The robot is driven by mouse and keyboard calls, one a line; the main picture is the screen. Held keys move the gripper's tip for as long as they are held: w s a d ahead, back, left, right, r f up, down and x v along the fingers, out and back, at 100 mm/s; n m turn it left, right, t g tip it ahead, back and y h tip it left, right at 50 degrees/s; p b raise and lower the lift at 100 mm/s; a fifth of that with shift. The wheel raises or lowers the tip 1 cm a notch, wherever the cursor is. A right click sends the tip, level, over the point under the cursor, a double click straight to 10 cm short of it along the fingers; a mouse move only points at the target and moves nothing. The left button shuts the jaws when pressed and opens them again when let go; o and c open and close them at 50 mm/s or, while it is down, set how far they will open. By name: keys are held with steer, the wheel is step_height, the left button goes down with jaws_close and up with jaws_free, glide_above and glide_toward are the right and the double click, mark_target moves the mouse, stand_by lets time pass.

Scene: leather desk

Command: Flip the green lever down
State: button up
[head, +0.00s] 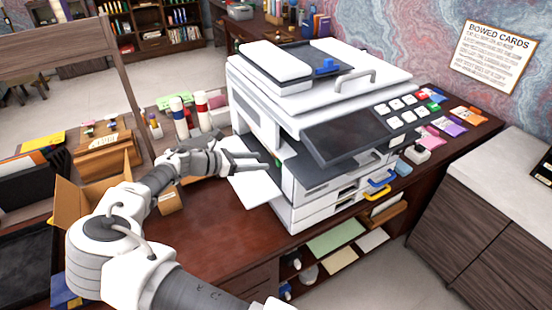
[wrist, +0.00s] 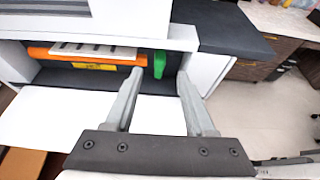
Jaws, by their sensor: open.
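The green lever (wrist: 159,64) stands upright inside the printer's open side bay, at the right end of an orange roller (wrist: 100,56). In the head view only a small bit of the green lever (head: 278,163) shows. My gripper (head: 266,160) is open at the left side of the white printer (head: 300,110), above its fold-down side panel (head: 258,188). In the wrist view the fingers of my gripper (wrist: 160,72) point into the bay, one on each side of the lever in the picture. I see no clear contact with the lever.
The bay's white right wall (wrist: 203,70) stands close to the right finger. A yellow label (wrist: 93,67) sits below the roller.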

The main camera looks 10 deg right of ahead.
mark_target(277, 161)
steer(key=p+x, duration=0.1)
steer(key=x, duration=0.6)
steer(key=shift+w+d+f, duration=0.1)
steer(key=shift+d, duration=0.15)
jaws_close()
stand_by(1.1)
